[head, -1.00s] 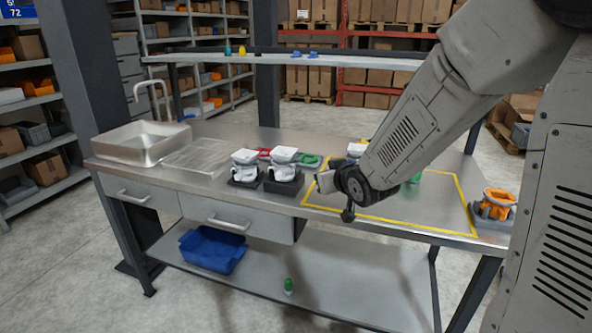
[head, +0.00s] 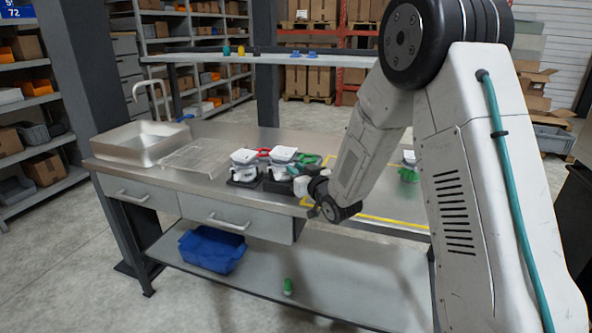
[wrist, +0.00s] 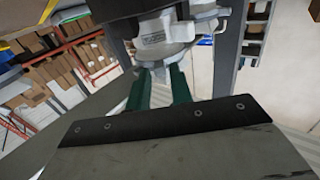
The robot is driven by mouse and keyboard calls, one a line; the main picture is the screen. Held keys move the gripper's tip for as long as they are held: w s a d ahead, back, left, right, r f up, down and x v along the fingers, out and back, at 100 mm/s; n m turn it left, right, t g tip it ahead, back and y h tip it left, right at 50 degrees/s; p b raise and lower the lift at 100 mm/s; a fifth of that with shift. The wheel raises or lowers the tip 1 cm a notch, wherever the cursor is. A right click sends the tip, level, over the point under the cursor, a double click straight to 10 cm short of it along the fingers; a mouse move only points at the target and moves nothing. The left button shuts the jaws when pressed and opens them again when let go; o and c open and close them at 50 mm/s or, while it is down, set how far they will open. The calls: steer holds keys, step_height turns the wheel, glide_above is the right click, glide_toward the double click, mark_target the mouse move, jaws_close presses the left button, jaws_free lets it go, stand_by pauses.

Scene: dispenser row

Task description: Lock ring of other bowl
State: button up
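Two white dispensers stand side by side on dark bases on the steel table, the left dispenser (head: 244,158) and the right dispenser (head: 283,154). Each has a flat square top over a rounded body. I cannot make out a lock ring or its setting. My gripper (head: 294,171) is at the right side of the right dispenser. In the wrist view, the green fingers of my gripper (wrist: 161,82) are spread, with a gap between them. A white dispenser (wrist: 165,35) is just beyond the fingertips; I cannot tell whether they touch it.
A steel basin (head: 140,142) and a clear tray (head: 197,157) are on the left of the table. Red (head: 263,152) and green (head: 308,159) pieces lie behind the dispensers. Another white-and-green unit (head: 409,172) is partly behind my arm. A blue bin (head: 211,249) is on the lower shelf.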

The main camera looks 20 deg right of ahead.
steer(key=shift+w, duration=0.35)
jaws_close()
steer(key=shift+a, duration=0.1)
